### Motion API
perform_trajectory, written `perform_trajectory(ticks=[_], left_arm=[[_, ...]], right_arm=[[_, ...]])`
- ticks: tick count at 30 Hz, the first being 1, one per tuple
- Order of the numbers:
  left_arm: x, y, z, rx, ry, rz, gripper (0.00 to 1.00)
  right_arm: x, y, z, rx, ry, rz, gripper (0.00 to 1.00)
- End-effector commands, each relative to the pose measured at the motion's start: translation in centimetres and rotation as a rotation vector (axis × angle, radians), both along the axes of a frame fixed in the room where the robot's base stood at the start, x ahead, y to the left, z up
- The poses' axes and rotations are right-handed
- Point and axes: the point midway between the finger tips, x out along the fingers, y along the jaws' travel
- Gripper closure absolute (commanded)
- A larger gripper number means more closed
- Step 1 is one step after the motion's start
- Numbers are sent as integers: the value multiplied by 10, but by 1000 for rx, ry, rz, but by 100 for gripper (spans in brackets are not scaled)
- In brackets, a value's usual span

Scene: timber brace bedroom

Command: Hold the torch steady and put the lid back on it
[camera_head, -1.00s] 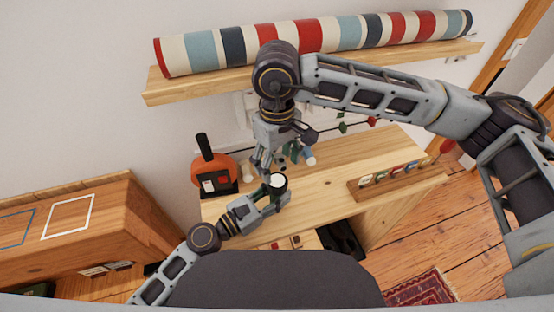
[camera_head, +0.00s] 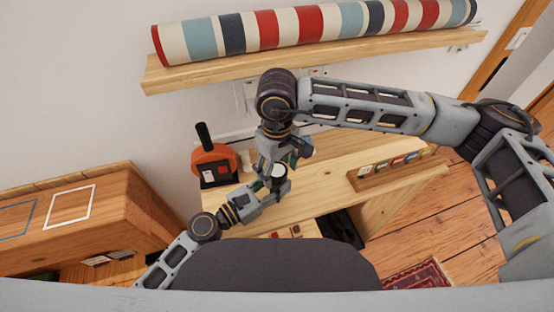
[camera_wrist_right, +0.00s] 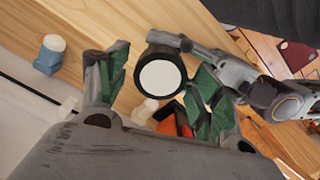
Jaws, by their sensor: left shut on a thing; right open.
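A dark round torch (camera_wrist_right: 160,75) with a flat white end face is held upright by my left gripper (camera_head: 272,187). Its white end also shows in the head view (camera_head: 279,171). My left gripper is shut on its side. My right gripper (camera_wrist_right: 157,88) is open, with its green-padded fingers on either side of the torch's white end; I cannot tell whether they touch it. In the head view my right gripper (camera_head: 288,157) is just above the torch and partly hides it. I cannot make out a separate lid.
An orange and black device (camera_head: 214,164) stands at the table's left. A wooden rack (camera_head: 395,170) with coloured pieces is on the right. A shelf with a striped roll (camera_head: 300,28) is above.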

Motion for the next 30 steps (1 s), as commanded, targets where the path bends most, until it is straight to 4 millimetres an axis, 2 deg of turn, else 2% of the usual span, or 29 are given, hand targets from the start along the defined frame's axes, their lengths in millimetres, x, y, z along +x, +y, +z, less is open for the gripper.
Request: perform_trajectory(ticks=[6, 15, 26, 30], left_arm=[[0, 0, 0, 0, 0, 0, 100], [0, 0, 0, 0, 0, 0, 100], [0, 0, 0, 0, 0, 0, 100], [0, 0, 0, 0, 0, 0, 100]], right_arm=[[0, 0, -10, -1, 1, 0, 34], [0, 0, -11, -1, 1, 1, 34], [0, 0, -11, -1, 1, 1, 80], [0, 0, -11, -1, 0, -6, 82]])
